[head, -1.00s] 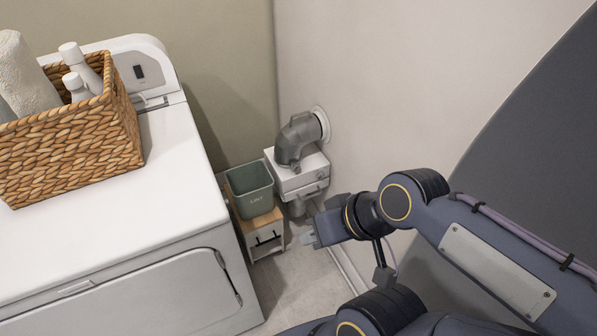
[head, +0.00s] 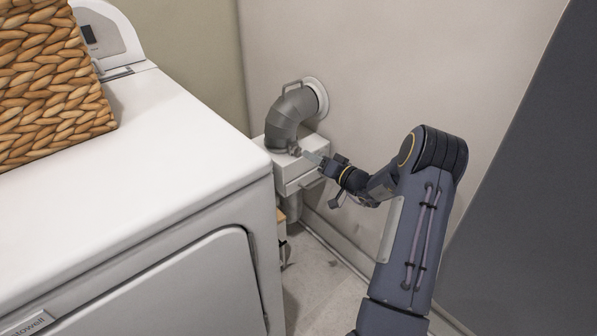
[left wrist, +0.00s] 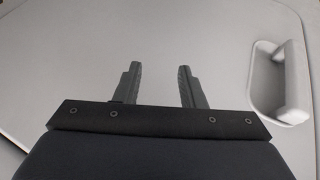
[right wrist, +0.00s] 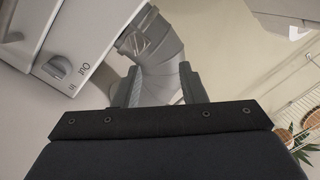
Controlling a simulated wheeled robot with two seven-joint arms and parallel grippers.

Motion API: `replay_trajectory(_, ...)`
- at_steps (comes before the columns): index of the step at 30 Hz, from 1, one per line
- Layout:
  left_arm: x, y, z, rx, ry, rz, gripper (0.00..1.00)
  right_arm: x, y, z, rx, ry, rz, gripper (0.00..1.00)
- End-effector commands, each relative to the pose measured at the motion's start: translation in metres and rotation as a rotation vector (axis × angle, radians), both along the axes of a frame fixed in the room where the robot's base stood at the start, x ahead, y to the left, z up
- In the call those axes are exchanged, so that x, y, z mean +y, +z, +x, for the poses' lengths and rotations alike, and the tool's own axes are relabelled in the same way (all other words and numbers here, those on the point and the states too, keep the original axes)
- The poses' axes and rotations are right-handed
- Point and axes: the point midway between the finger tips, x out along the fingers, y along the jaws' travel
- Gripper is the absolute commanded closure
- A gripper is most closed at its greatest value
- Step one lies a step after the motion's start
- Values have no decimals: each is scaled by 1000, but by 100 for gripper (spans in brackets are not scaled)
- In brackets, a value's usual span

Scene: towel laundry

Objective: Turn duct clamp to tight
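A grey elbow duct (head: 286,113) runs from a round white wall collar (head: 318,97) down to a white box (head: 300,165). A small metal fitting (head: 294,149), apparently the clamp, sits low on the duct; its setting is too small to read. My right gripper (head: 310,156) points at it from the right, close by; contact is unclear. In the right wrist view the fingers of my right gripper (right wrist: 160,84) stand apart, with the duct (right wrist: 158,58) between and beyond them. My left gripper (left wrist: 158,83) is open and empty, seen only in the left wrist view, facing a pale panel.
The white machine (head: 130,170) fills the left, with a wicker basket (head: 50,80) on top. The box has a knob (right wrist: 58,65) marked IN and OUT. A white handle (left wrist: 280,82) stands right of my left gripper. Floor (head: 315,275) is open below.

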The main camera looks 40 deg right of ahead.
Motion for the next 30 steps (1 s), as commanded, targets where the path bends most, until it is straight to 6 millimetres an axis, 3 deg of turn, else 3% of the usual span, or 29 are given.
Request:
replay_trajectory(1,0,-9,0,0,0,0,64,-13,-19,-1,-8,-38,-8,62)
replay_trajectory(4,0,-10,0,-1,0,0,64,-24,-27,1,-17,-75,-24,62)
replay_trajectory(18,0,-20,0,-1,0,0,64,-18,-27,66,-18,-75,-26,62)
replay_trajectory(30,0,-21,0,0,0,0,64,-17,-26,77,-16,-76,-24,62)
